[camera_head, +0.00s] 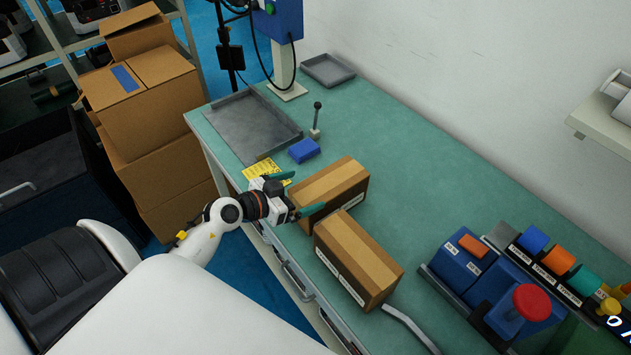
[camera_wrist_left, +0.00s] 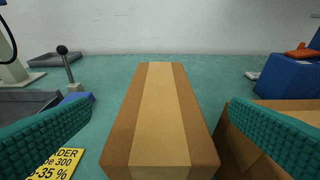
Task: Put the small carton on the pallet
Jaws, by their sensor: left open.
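Two brown cartons with tan tape lie close together on the green bench. The farther carton (camera_head: 332,187) is in front of my left gripper (camera_head: 297,192), which is open with green ribbed fingers. In the left wrist view this carton (camera_wrist_left: 160,120) lies between the open fingers, with a visible gap at the left finger. The nearer carton (camera_head: 358,258) lies on the right, partly hidden behind the right finger in the wrist view (camera_wrist_left: 231,151). I cannot tell for sure which is the small carton. I make out no pallet. My right gripper is not in view.
A grey tray (camera_head: 240,125), a blue block (camera_head: 304,150), a small lever (camera_head: 316,122) and a yellow label (camera_head: 262,171) are left of the cartons. A blue box with a red knob (camera_head: 531,302) stands right. Stacked boxes (camera_head: 150,105) stand beyond the bench.

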